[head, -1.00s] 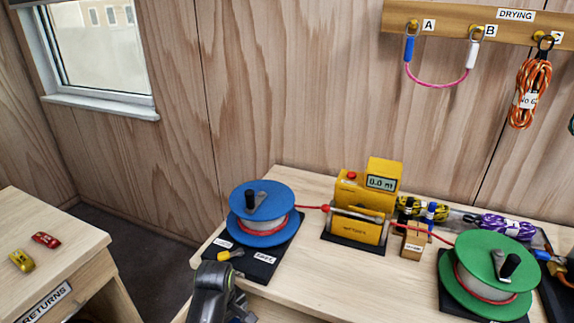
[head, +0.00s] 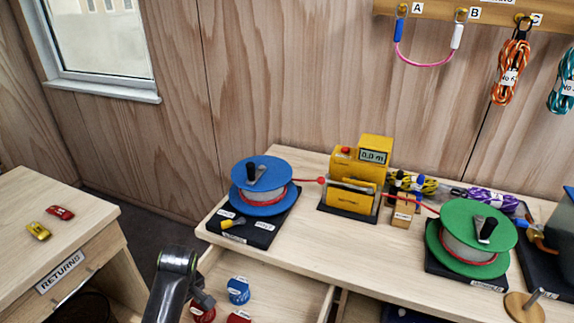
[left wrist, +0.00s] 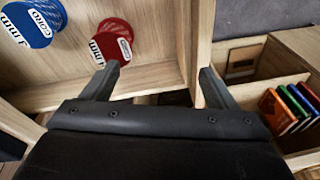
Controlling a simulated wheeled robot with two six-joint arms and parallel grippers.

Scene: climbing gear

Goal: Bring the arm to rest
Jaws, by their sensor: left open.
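My left arm rises from the bottom of the head view, left of centre. Its gripper (head: 203,302) points down over an open drawer (head: 318,294) below the bench. In the left wrist view the two fingers (left wrist: 158,82) are spread apart with nothing between them. The left finger overlaps the edge of a red cord spool (left wrist: 112,42) in the picture; I cannot tell whether they touch. The right finger is in front of the drawer's wooden side. My right gripper does not show.
A blue cord spool (head: 238,290) also lies in the drawer. The bench (head: 310,235) above carries a blue reel (head: 262,172), a yellow meter (head: 361,165) and a green reel (head: 470,220). A RETURNS table (head: 85,195) stands left. A compartment with coloured slabs (left wrist: 290,108) is right of the gripper.

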